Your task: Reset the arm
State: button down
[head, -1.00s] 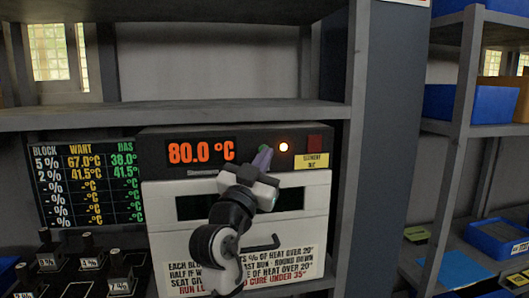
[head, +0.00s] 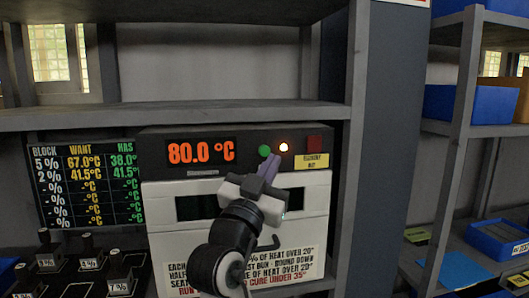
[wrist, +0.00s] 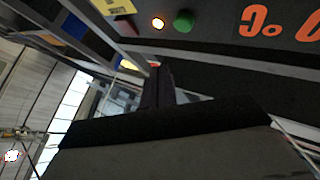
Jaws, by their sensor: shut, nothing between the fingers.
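My gripper (head: 268,166) is in front of the oven-like machine (head: 155,146), just below its control panel. Its purple-grey fingers are together with nothing between them, pointing up towards the panel. In the wrist view the dark fingers (wrist: 158,86) are also together. A green button (head: 264,150) shows just above the fingertips, and it also shows in the wrist view (wrist: 183,21). The fingertips look apart from it. A lit lamp (head: 283,147) is to its right.
The red display (head: 202,152) reads 80.0 °C. A sign board (head: 88,185) lists block temperatures at left. Several dark valve blocks (head: 120,265) stand below it. A grey upright (head: 352,150) and blue bins (head: 496,240) on shelves are to the right.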

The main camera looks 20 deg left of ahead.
jog(key=shift+s+d, duration=0.25)
jog(key=shift+s, duration=0.1)
